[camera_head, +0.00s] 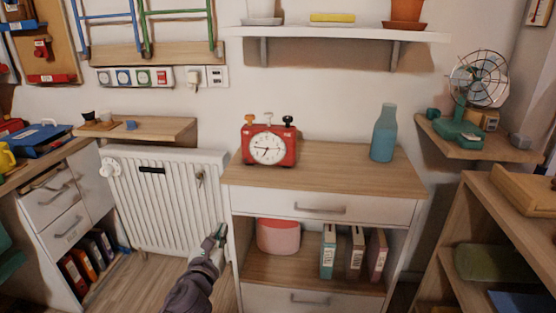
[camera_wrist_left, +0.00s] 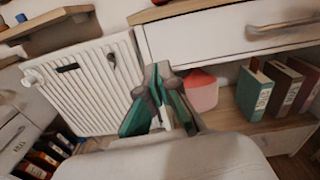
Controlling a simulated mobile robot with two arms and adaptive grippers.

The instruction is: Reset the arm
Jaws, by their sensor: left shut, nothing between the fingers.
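My left gripper (camera_head: 221,232) is in front of the radiator, just left of the wooden dresser, in the head view. It is shut with nothing in it. Its closed fingers also show in the left wrist view (camera_wrist_left: 160,105). My left arm reaches up to it from the bottom of the head view. My right gripper is not in either view.
A dresser (camera_head: 320,178) carries a red alarm clock (camera_head: 268,144) and a blue bottle (camera_head: 384,135). Its open shelf holds a pink container (camera_head: 278,237) and several books (camera_head: 354,252). A white radiator (camera_head: 160,200) stands left. A shelving unit (camera_head: 462,215) bounds the right.

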